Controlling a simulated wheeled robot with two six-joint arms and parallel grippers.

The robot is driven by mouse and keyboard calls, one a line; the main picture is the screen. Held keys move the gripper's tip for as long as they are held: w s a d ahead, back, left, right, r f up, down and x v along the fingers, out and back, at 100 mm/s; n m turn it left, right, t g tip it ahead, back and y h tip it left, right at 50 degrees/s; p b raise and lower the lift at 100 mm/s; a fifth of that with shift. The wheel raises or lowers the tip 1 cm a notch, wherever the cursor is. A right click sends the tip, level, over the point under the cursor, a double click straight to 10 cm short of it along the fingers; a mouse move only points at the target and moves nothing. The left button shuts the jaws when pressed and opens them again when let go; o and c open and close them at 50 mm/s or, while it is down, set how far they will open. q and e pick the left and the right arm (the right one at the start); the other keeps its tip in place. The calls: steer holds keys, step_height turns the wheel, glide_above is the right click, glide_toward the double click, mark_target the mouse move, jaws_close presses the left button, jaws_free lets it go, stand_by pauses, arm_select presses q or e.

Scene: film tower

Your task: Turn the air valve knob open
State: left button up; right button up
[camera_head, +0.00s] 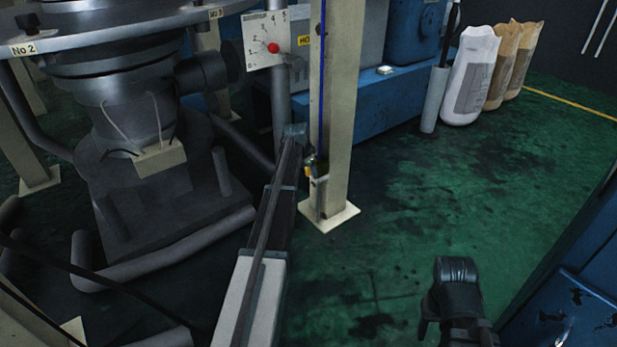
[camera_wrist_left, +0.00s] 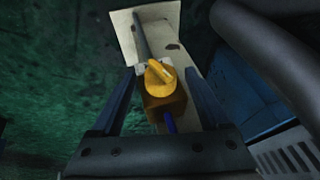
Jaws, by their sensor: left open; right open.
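The air valve knob (camera_wrist_left: 160,75) is yellow, on a yellow valve body (camera_wrist_left: 165,103), with a blue hose below it in the left wrist view. In the head view the small yellow valve (camera_head: 309,171) sits low on the cream post (camera_head: 338,110), partly hidden by my left gripper (camera_head: 312,162). In the left wrist view my left gripper (camera_wrist_left: 159,78) is open, with one finger on each side of the valve. Gaps show beside the knob; whether a finger touches it I cannot tell. My right gripper (camera_head: 440,318) is open and empty at the bottom right, apart from the valve.
Dark machinery (camera_head: 150,110) marked No 2 fills the left. A dial plate (camera_head: 266,42) with a red knob stands beside the post. Blue equipment (camera_head: 400,100) and several sacks (camera_head: 470,75) are behind. Green floor (camera_head: 450,200) is clear right of the post; a blue cabinet (camera_head: 585,290) borders it.

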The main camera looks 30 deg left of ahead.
arm_select(q)
steer(key=shift+w+f, duration=0.15)
steer(key=shift+f, duration=0.15)
jaws_close()
steer(key=shift+s+d+f+t+y+b, duration=0.25)
steer(key=shift+d+f+t+y+b, duration=0.05)
steer(key=shift+y+b, duration=0.6)
steer(key=shift+m+t+y+b, duration=0.4)
steer(key=shift+y+b, duration=0.2)
steer(key=shift+b, duration=0.1)
steer(key=shift+w+r+y, duration=0.1)
steer(key=shift+r+y, duration=0.1)
steer(key=shift+y, duration=0.1)
steer(key=shift+a, duration=0.1)
jaws_free()
